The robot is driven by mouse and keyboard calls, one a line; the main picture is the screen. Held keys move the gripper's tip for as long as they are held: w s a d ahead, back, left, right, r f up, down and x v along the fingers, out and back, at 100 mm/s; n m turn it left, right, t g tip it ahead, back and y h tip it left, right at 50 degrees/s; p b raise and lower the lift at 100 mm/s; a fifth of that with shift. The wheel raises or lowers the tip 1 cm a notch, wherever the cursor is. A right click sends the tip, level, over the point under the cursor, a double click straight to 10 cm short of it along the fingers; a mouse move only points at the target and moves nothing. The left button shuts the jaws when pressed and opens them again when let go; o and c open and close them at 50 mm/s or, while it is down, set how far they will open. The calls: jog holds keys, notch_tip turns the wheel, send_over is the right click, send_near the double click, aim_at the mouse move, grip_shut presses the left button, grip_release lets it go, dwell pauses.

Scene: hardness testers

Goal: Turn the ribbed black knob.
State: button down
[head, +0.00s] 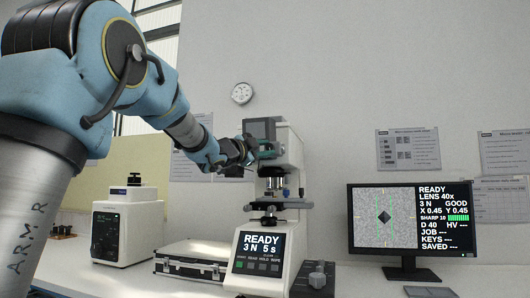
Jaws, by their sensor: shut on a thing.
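The hardness tester (289,151) stands on the bench, a white machine with a dark upper panel, a lens turret (274,183) and a stage (277,205) below it. My gripper (249,151) is at the left side of the tester's head, reached from the upper left. It is shut on the ribbed black knob there. The dark fingers and the knob run together at this size, so the knob's ribs and its turn angle cannot be made out. The tester's front screen reads READY, 3 N, 5 s.
A monitor (459,222) at the right shows a dark diamond mark and READY, LENS 40x. A black control unit (315,282) sits right of the tester's base. A metal case (190,262) and a white instrument (122,233) stand left. Bench between control unit and monitor is mostly clear.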

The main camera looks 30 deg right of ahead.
dwell(0.4)
jog(key=c, duration=0.6)
grip_release()
jog(key=b+v, duration=0.2)
jog(key=v, duration=0.8)
jog(key=shift+s+a, duration=0.2)
jog(key=shift+a, duration=0.15)
jog(key=shift+f, duration=0.1)
